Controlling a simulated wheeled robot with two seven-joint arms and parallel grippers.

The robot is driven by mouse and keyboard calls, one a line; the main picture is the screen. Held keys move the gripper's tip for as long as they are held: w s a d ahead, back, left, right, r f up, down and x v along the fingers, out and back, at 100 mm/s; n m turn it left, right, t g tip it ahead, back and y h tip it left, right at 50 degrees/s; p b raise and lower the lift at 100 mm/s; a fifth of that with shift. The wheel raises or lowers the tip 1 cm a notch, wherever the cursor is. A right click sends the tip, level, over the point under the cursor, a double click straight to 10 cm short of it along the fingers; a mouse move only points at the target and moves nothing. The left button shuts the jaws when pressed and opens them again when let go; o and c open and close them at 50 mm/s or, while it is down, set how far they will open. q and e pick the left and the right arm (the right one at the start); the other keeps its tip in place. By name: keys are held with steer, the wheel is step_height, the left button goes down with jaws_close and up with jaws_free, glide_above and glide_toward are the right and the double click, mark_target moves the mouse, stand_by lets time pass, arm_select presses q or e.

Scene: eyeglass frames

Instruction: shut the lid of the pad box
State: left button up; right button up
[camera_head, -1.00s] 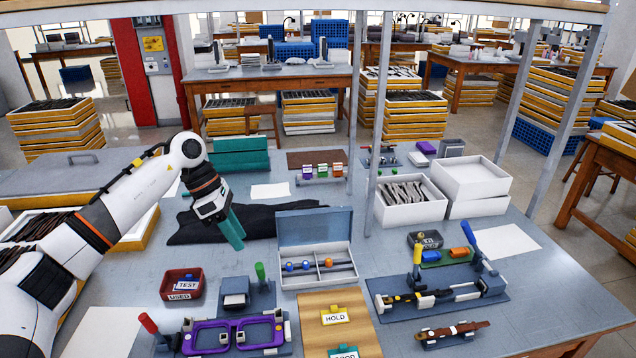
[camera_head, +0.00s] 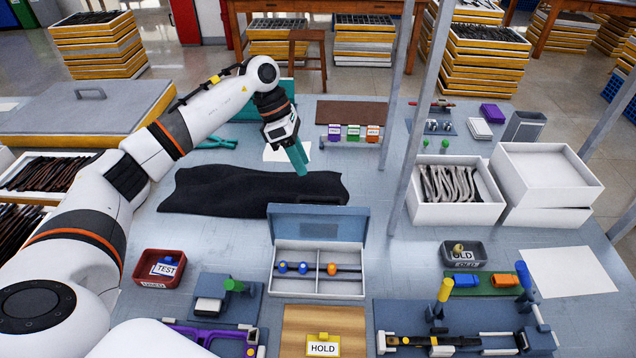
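The pad box (camera_head: 318,285) stands on the table in the middle. It is a pale tray with a divider and holds blue pads on the left and an orange pad on the right. Its blue-grey lid (camera_head: 318,223) is open and stands up at the back edge. My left gripper (camera_head: 301,168) has teal fingers that look closed together and empty. It points down over the black cloth, behind the raised lid and apart from it. My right gripper is not in view.
Black cloth (camera_head: 225,192) lies behind the box. A grey post (camera_head: 408,150) rises to its right, near an open white box (camera_head: 455,207). A red TEST tray (camera_head: 142,268) stands left and a wooden HOLD board (camera_head: 300,325) in front.

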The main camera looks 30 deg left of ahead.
mark_target(318, 197)
arm_select(q)
steer(key=p+x, duration=0.2)
steer(key=x, duration=0.5)
steer(key=shift+w+d+f, duration=0.1)
steer(key=shift+d+f, duration=0.1)
steer(key=shift+f, duration=0.1)
steer(key=shift+d+f, duration=0.2)
steer(key=shift+f, duration=0.4)
jaws_close()
